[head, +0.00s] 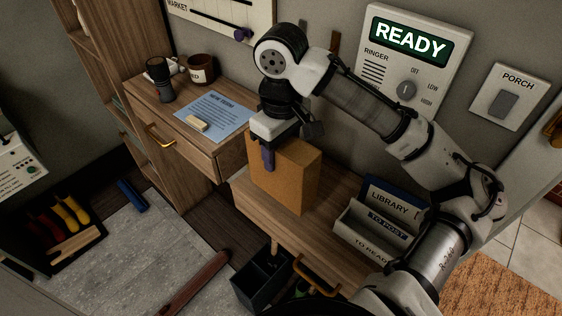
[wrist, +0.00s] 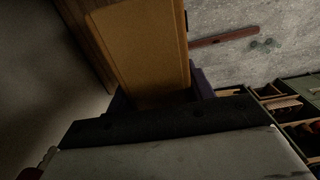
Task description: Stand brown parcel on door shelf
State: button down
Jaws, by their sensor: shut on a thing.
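The brown parcel (head: 285,176) is an upright box at the left end of the right-hand wooden cabinet top (head: 335,187) in the head view. My gripper (head: 268,155) is shut on its upper part, with a purple finger showing against the near face. In the wrist view the parcel (wrist: 140,45) fills the upper middle, between the purple fingertips. Its underside is not clearly visible, so I cannot tell whether it touches the wood. I cannot tell for sure which surface is the door shelf.
A letter rack (head: 375,232) marked LIBRARY and TO POST stands right of the parcel. The left cabinet holds a blue note (head: 212,117), a mug (head: 201,69) and a dark grinder-like object (head: 161,80). A black bin (head: 262,278) stands below. Wood between parcel and rack is clear.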

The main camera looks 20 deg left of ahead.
jog(key=shift+f, duration=2.05)
jog(key=shift+f, duration=0.15)
jog(key=c, duration=0.6)
grip_release()
notch_tip(320, 180, up, 12)
jog(key=shift+r, duration=0.15)
jog(key=shift+a, duration=0.1)
